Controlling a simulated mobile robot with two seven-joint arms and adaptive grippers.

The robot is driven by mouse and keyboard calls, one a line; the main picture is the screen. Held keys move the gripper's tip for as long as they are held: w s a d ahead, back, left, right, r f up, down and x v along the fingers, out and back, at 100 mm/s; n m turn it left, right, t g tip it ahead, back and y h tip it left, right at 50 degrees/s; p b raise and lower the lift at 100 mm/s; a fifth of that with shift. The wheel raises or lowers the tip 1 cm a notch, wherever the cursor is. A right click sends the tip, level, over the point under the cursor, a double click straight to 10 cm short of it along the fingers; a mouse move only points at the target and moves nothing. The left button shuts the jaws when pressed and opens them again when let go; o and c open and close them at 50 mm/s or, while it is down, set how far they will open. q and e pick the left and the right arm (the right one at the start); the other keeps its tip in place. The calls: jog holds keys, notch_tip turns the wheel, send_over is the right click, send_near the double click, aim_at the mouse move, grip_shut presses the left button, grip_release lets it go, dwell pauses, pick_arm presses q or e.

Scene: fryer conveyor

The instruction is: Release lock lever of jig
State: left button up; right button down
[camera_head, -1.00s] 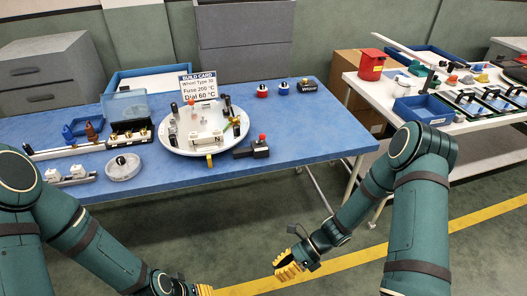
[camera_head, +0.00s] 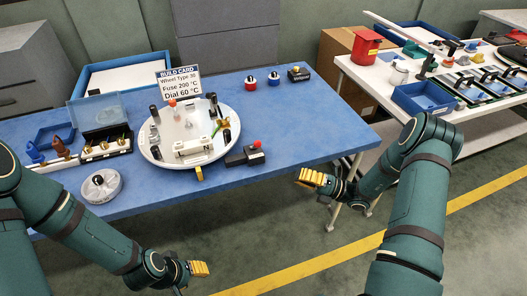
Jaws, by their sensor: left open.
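The jig is a round white plate (camera_head: 165,155) on the blue table, carrying a white block (camera_head: 192,148), several dark upright pegs and a green and yellow part (camera_head: 220,128). A red-tipped lever (camera_head: 172,103) stands at its back left, and a yellow tab (camera_head: 199,173) sticks out at its front edge. I cannot tell which part is the lock lever. My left gripper (camera_head: 201,268) is open and empty below the table's front edge. My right gripper (camera_head: 314,178) is empty, just off the table's front right edge; its finger gap is unclear. Neither touches the jig.
A dark block with a red knob (camera_head: 256,146) sits right of the jig. The build card (camera_head: 179,84) stands behind.

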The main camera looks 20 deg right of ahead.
aim_at(255, 145)
pick_arm(q)
jog(key=shift+w+f+b, duration=0.2)
jog(key=shift+f+b, duration=0.35)
pick_arm(e)
jog(key=w+d+r+x, duration=0.1)
jog(key=w+x, duration=0.1)
jog(key=x, duration=1.1)
jog(key=shift+d, duration=0.3)
pick_arm(q)
jog(key=shift+r, duration=0.1)
